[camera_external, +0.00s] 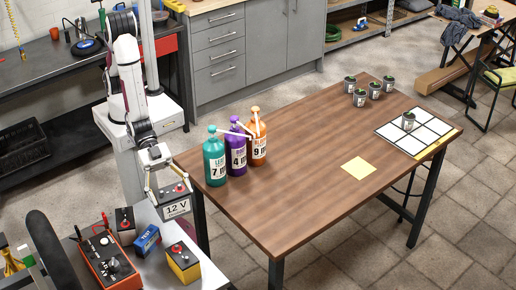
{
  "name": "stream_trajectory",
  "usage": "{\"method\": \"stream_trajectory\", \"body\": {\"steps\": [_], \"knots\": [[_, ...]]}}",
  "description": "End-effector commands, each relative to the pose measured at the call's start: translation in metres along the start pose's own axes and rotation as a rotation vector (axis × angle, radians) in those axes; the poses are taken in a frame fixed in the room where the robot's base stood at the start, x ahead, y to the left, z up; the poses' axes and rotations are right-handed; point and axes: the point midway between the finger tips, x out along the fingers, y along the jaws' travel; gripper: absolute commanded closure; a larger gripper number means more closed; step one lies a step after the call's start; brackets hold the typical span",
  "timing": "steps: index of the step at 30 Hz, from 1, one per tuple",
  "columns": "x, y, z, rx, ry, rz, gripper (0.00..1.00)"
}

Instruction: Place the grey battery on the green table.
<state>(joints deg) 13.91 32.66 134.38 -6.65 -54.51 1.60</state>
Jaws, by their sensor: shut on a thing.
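My gripper points down and is shut on the battery from above. The battery is over the back edge of the grey metal bench (208,272) at the bottom; I cannot tell the exact gap below it. I see no table with a green top in this view.
On the bench are a dark battery (125,222), a blue box (147,240), a yellow-black battery (183,263) and an orange charger (108,262). A brown wooden table (290,205) holds three pump bottles (238,150), a yellow note (358,168) and small pots (361,97).

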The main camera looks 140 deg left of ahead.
Motion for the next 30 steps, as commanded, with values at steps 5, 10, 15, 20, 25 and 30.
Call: {"method": "stream_trajectory", "body": {"steps": [5, 10, 15, 20, 25, 30], "knots": [[0.012, 0.027, 0.017, 0.004, 0.004, 0.007, 0.82], [0.022, 0.046, 0.034, -0.001, 0.005, -0.003, 0.82], [0.032, 0.058, 0.045, -0.014, 0.008, -0.032, 0.82], [0.038, 0.052, 0.045, -0.034, 0.009, -0.076, 0.82], [0.04, 0.041, 0.033, -0.052, 0.01, -0.117, 0.82], [0.04, 0.037, 0.029, -0.056, 0.008, -0.13, 0.82]]}}
